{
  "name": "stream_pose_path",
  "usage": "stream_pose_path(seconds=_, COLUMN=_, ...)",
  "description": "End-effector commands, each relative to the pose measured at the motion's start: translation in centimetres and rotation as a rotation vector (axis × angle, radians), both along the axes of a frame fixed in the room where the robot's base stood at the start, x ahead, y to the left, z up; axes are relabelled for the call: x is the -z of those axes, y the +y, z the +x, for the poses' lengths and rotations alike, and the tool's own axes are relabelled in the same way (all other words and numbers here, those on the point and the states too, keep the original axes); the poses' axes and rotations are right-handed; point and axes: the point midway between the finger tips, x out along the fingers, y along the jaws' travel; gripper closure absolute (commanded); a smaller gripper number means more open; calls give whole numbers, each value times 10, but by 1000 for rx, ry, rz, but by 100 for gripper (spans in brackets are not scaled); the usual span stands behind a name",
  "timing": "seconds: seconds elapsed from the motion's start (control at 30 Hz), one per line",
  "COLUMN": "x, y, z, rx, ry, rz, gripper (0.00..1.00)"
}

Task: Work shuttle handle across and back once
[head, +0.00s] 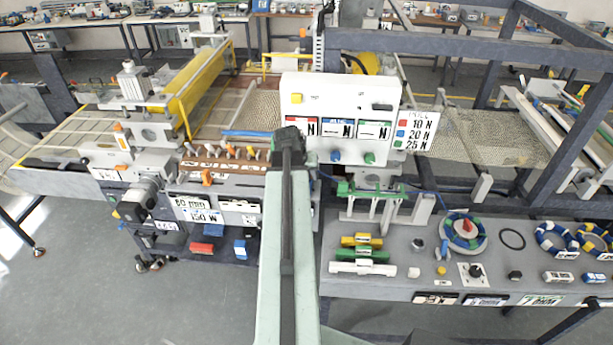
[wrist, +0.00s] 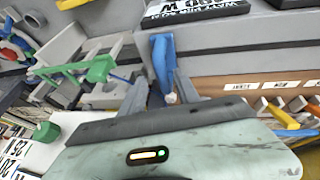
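A blue handle (wrist: 163,62) with a pale round tip shows in the wrist view, against the edge of a grey housing. I take it for the shuttle handle, though no label on it can be read. My gripper (wrist: 168,94) has its two grey fingers spread, one on each side of the handle's tip, with gaps visible between. Whether the handle lies fully between the fingers in depth I cannot tell. In the head view my arm covers the gripper and this handle.
A row of orange and pale levers (head: 228,151) lies left of my arm. A white control box (head: 340,108) with a blue and a green knob rises beyond the arm. Coloured coils and blocks lie on the grey bench (head: 400,265).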

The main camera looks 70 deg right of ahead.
Motion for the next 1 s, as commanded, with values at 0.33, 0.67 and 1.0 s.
stream_pose_path(seconds=0.33, x=-28, y=11, z=3, rx=-3, ry=-1, rz=0, gripper=62)
stream_pose_path(seconds=0.67, x=-73, y=33, z=7, rx=-1, ry=1, rz=0, gripper=62)
stream_pose_path(seconds=1.0, x=-70, y=33, z=7, rx=-1, ry=1, rz=0, gripper=62)
